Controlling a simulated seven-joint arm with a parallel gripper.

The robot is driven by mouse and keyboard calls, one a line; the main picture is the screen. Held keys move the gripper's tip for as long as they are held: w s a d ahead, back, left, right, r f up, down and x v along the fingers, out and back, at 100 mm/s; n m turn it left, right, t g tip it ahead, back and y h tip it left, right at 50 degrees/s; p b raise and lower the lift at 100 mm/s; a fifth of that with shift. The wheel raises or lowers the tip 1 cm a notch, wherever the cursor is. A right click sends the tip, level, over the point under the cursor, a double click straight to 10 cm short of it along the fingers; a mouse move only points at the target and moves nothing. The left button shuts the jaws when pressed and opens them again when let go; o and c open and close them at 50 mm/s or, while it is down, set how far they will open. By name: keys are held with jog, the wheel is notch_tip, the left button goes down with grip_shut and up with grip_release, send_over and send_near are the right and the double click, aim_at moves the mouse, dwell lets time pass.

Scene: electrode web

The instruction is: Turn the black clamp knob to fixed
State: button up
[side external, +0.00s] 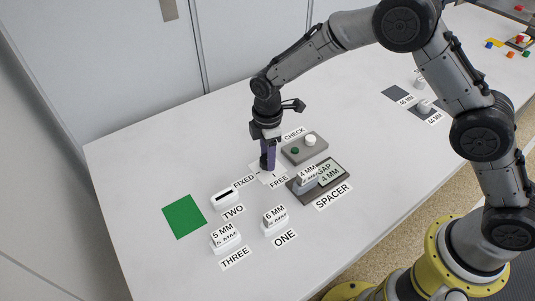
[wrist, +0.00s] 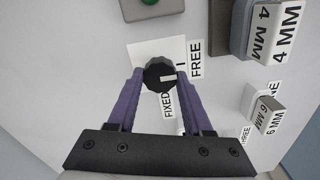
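The black clamp knob (wrist: 160,74) is round with a faceted rim and a white pointer line. In the wrist view the line points right, towards the FREE label (wrist: 196,60) side, and the FIXED label (wrist: 167,104) lies below the knob. My gripper (wrist: 161,72) has one purple fingertip on each side of the knob, very close to its rim. I cannot tell whether the fingers touch it. In the side view my gripper (side external: 267,167) points down over the knob's white plate, and its fingers hide most of the knob.
A grey CHECK box (side external: 305,149) with green and white buttons stands just behind right. The SPACER tray (side external: 318,183) with a 4 MM block is to the right. Blocks at THREE (side external: 225,237), ONE (side external: 274,220) and TWO (side external: 225,199) stand in front. A green square (side external: 184,216) lies left.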

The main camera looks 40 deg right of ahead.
grip_shut()
jog(key=shift+m, duration=0.4)
jog(key=m, duration=0.3)
jog(key=shift+m, duration=0.3)
jog(key=m, duration=0.4)
jog(key=shift+r+m, duration=0.1)
jog(key=shift+m, duration=0.2)
jog(key=m, duration=0.8)
jog(key=shift+m, duration=0.3)
jog(key=shift+w+m, duration=0.1)
jog(key=shift+m, duration=0.2)
